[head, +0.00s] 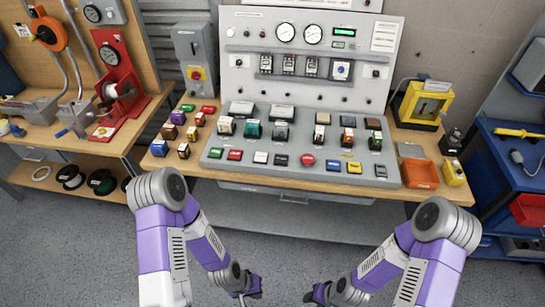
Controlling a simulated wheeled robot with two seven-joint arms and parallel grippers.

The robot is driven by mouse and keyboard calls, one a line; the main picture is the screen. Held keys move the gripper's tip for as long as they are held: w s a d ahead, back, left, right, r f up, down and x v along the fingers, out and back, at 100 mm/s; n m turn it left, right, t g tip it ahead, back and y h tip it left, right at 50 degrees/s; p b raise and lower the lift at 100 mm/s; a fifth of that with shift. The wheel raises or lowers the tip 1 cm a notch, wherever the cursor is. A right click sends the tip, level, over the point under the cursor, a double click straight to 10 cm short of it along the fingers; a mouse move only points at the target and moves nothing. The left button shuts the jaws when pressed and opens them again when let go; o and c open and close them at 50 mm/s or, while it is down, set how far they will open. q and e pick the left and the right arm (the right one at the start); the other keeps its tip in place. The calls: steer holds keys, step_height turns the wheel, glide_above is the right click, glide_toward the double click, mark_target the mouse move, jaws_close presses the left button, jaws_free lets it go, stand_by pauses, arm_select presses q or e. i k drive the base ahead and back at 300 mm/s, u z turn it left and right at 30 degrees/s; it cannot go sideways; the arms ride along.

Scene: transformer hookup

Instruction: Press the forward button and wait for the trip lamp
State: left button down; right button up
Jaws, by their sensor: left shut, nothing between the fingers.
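The control panel (240,75) stands upright on the bench, with a sloped console (215,165) in front of it. Along the console's front edge are a green button (217,153), a red button (235,154), a white one, a dark one, a red round-topped button (307,159), a blue one and a yellow one (354,167). Their labels are too small to read, so I cannot tell which is forward. I cannot pick out the trip lamp or whether it is lit. My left gripper (251,290) is shut and empty, low before the bench. My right gripper (315,295) is beside it, its jaws unclear.
Small coloured blocks (160,147) stand on the bench left of the console. An orange bin (421,174) and a yellow-framed box (425,103) are at its right. A blue cart (493,180) stands far right. The floor between bench and grippers is clear.

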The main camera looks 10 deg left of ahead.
mark_target(260, 157)
steer(key=z, duration=1.3)
steer(key=i, duration=0.95)
steer(key=u, duration=1.95)
